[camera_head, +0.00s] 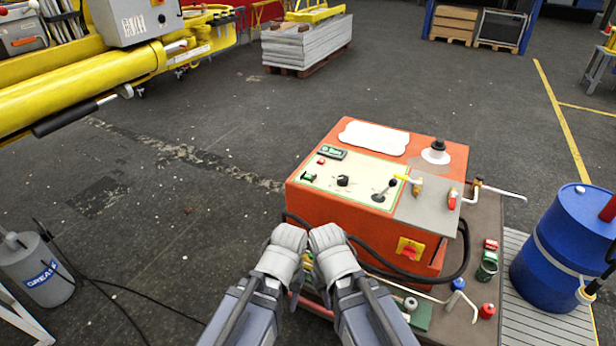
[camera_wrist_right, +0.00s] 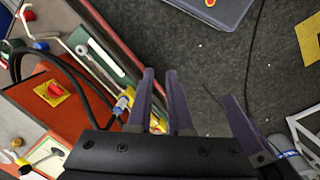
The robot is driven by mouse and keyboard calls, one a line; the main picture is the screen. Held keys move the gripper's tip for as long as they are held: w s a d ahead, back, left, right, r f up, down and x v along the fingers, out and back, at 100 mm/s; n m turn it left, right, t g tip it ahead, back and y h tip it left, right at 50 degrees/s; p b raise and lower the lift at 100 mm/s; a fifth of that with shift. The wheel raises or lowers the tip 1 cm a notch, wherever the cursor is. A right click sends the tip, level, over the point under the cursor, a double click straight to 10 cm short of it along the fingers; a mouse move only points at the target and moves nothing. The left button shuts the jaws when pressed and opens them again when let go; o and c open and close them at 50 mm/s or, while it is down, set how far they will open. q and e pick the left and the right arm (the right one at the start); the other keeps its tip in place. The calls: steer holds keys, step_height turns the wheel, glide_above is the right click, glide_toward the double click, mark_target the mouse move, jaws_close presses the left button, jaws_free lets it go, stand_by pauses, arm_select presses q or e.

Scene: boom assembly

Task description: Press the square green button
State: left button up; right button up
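The orange control box (camera_head: 335,208) stands right of centre in the head view. Its cream panel carries a small green control (camera_head: 309,176) at the left. A second green piece (camera_head: 332,153), rectangular and dark-framed, sits further back. My right gripper (camera_head: 330,240) is in front of the box, beside my left gripper (camera_head: 289,240); both are below the panel. In the right wrist view two purple fingers of my right gripper (camera_wrist_right: 163,78) stand a narrow gap apart, with nothing between them. The left gripper's fingertips are not clear in the head view.
The panel also has a black knob (camera_head: 343,180) and a lever (camera_head: 383,191). A black hose (camera_head: 455,262) curves around the box's front right. A blue barrel (camera_head: 566,250) stands right, a grease canister (camera_head: 38,272) left. A yellow boom (camera_head: 90,82) spans the upper left.

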jaws_close()
stand_by(1.3)
